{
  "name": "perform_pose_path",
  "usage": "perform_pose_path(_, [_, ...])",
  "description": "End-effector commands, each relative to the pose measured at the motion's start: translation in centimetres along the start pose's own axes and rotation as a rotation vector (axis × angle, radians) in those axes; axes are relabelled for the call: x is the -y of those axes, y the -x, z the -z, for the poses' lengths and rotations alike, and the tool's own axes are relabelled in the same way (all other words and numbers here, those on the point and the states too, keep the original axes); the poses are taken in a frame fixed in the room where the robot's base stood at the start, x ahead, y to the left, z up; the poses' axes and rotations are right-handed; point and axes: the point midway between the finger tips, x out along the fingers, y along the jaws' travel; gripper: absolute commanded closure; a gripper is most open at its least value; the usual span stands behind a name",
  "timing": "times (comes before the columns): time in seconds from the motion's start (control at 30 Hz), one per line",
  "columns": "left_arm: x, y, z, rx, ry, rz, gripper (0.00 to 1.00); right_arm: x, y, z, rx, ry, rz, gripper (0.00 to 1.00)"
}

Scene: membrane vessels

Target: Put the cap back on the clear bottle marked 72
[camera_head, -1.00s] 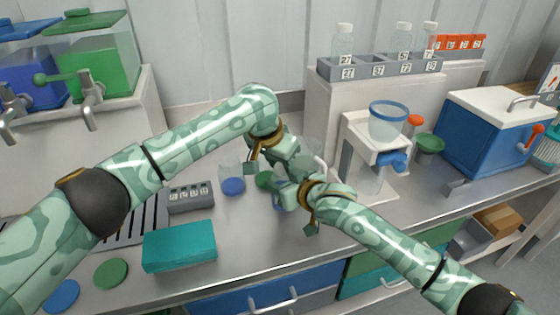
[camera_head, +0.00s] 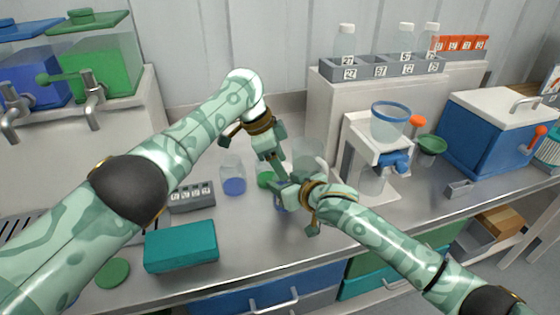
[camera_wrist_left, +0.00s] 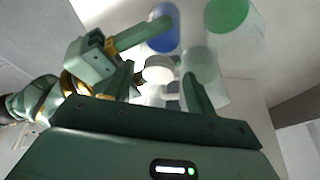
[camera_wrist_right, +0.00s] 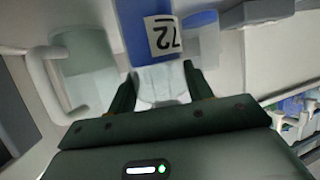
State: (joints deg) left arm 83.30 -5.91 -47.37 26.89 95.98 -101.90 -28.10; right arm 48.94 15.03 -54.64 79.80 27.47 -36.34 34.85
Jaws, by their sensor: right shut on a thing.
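The bottle marked 72 (camera_wrist_right: 140,35) holds blue liquid. Its label shows upside down in the right wrist view. My right gripper (camera_wrist_right: 160,82) is shut on the bottle's clear upper part; in the head view this gripper (camera_head: 285,196) hides most of it. The white cap (camera_wrist_left: 158,69) shows in the left wrist view and appears to sit at the bottle's mouth; the exact seating cannot be told. My left gripper (camera_wrist_left: 160,72) is open, its fingers apart on either side of the cap. In the head view the left gripper (camera_head: 275,160) is above the right one.
A clear bottle with blue liquid (camera_head: 233,180) and a green-filled container (camera_head: 266,179) stand close by. A clear handled jug (camera_wrist_right: 85,75) is beside the right gripper. A teal box (camera_head: 181,247) lies in front; a grey rack (camera_head: 380,68) with bottles stands behind.

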Motion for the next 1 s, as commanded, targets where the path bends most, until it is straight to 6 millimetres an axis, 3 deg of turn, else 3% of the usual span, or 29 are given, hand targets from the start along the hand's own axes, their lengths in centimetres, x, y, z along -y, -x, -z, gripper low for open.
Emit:
perform_pose_path(0.27, [-0.1, 0.0, 0.1, -0.001, -0.001, -0.002, 0.44, -0.1, 0.0, -0.1, 0.002, -0.001, -0.001, 1.00])
perform_pose_path(0.6, [-0.1, 3.6, 1.6, -0.001, -0.001, -0.003, 0.44, -0.1, 0.0, -0.1, 0.002, -0.001, -0.002, 1.00])
perform_pose_path(0.9, [-0.1, 4.0, 1.8, 0.000, 0.000, -0.004, 0.44, -0.1, 0.0, -0.1, 0.002, -0.001, -0.002, 1.00])
perform_pose_path(0.93, [-0.1, 4.0, 1.8, -0.001, 0.000, -0.004, 0.41, -0.1, 0.0, -0.1, 0.002, -0.001, -0.002, 1.00])
perform_pose_path(1.0, [-0.1, 4.0, 1.8, -0.001, 0.000, -0.004, 0.22, -0.1, 0.0, -0.1, 0.002, 0.000, -0.002, 1.00])
